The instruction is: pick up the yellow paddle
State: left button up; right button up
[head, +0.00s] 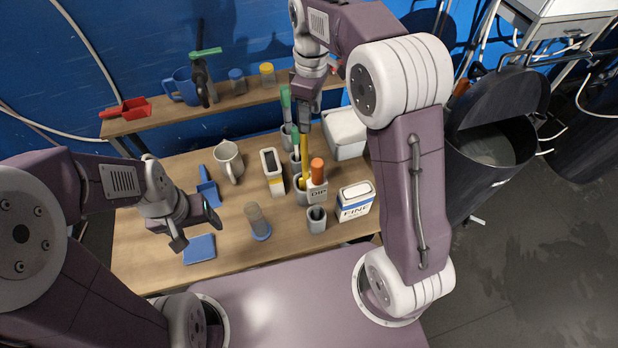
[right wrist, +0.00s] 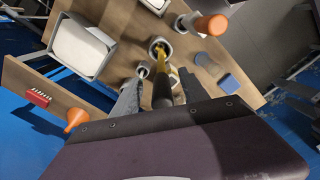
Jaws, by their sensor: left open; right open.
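The yellow paddle (head: 305,152) stands nearly upright in a grey cup (head: 300,196) near the middle of the bench. In the right wrist view the yellow part of the paddle (right wrist: 163,62) runs down into the cup, and a dark upper part lies between my fingers. My right gripper (head: 306,112) is above the cup at the paddle's top; the right wrist view shows its fingers (right wrist: 160,95) apart on both sides of the dark part. Whether they touch it is unclear. My left gripper (head: 197,229) is open and empty over the bench's left side.
An orange-handled tool (head: 317,172) stands in the DIP holder close beside the paddle. Green-handled tools (head: 286,100) stand behind it in cups. A white FINE box (head: 355,203) is to the right, a mug (head: 229,160) to the left. A raised shelf (head: 222,101) runs behind.

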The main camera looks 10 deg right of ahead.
jog(key=shift+w+a+f+p, duration=0.15)
jog(key=shift+w+a+f, duration=0.25)
jog(key=shift+a, duration=0.15)
jog(key=shift+w+a+f+p, duration=0.15)
jog(key=shift+w+a+f, duration=0.25)
jog(key=shift+a, duration=0.15)
jog(key=shift+w+a+f+p, duration=0.1)
jog(key=shift+a+f+p, duration=0.1)
jog(key=shift+f, duration=0.25)
jog(key=shift+w+a+f+p, duration=0.1)
jog(key=shift+f+p, duration=0.05)
jog(key=shift+f, duration=0.3)
jog(key=shift+s+d+f, duration=0.15)
jog(key=shift+d+f, duration=0.1)
jog(key=shift+f, duration=0.25)
jog(key=shift+s+d+f, duration=0.1)
jog(key=shift+d+f, duration=0.1)
jog(key=shift+f, duration=0.3)
jog(key=shift+s+d, duration=0.25)
jog(key=shift+d, duration=0.1)
jog(key=shift+w+a+f, duration=0.1)
jog(key=shift+w+a, duration=0.2)
jog(key=shift+a, duration=0.15)
grip_shut()
pick_arm(q)
jog(key=shift+w+a+r, duration=0.4)
jog(key=shift+w+a, duration=0.25)
jog(key=shift+a, duration=0.2)
pick_arm(e)
jog(key=shift+s+d, duration=0.1)
